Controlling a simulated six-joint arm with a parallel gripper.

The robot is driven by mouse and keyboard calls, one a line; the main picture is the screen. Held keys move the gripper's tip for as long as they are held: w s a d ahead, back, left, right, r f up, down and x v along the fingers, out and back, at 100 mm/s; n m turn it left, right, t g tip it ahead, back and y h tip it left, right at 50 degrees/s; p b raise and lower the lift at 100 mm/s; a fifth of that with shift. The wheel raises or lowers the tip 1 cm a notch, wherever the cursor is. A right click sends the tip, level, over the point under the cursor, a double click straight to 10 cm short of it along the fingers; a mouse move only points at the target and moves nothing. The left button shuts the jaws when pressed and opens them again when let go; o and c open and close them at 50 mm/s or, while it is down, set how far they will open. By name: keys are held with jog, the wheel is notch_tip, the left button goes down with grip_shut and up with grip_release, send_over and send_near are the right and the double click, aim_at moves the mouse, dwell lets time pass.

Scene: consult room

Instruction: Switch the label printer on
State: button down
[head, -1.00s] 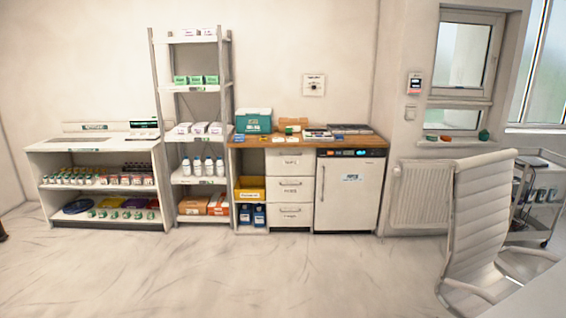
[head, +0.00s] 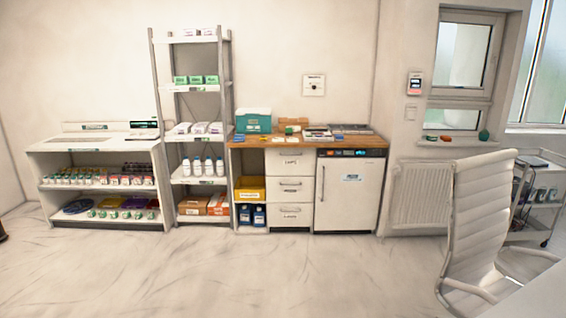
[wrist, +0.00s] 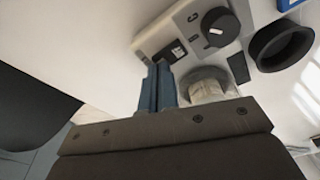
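In the wrist view, a pale grey device (wrist: 190,30) with a round knob (wrist: 219,27) lies beyond my fingers. The knob has a dark rim and a pale bar across it, and a small black-and-white label sits beside it. This may be the label printer, but I cannot read a name on it. My gripper (wrist: 160,68) shows as two narrow blue fingers close together, with nothing seen between them. Their tips are close to the device's lower edge; I cannot tell whether they touch it. My gripper is not in the head view, and I cannot pick out the printer there.
In the wrist view, a black ring-shaped thing (wrist: 281,46) and a clear round container (wrist: 208,84) are close on the right. In the head view, a wooden counter (head: 352,142), shelving (head: 198,89) and a white chair (head: 480,215) stand around clear floor (head: 250,275).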

jog(key=shift+f, duration=0.1)
jog(key=shift+r, duration=3.5)
notch_tip(320, 180, down, 7)
jog(key=shift+r, duration=0.1)
jog(key=s+a+r, duration=0.2)
jog(key=r, duration=0.7)
jog(key=s+a+r+t, duration=0.1)
jog(key=a+r, duration=0.2)
jog(key=r, duration=0.7)
jog(key=s+a+r+t+h, duration=0.1)
jog(key=s+a+r, duration=0.1)
jog(key=r, duration=0.7)
jog(key=shift+s+a+r, duration=0.25)
jog(key=shift+s+a, duration=0.1)
jog(key=shift+a, duration=0.3)
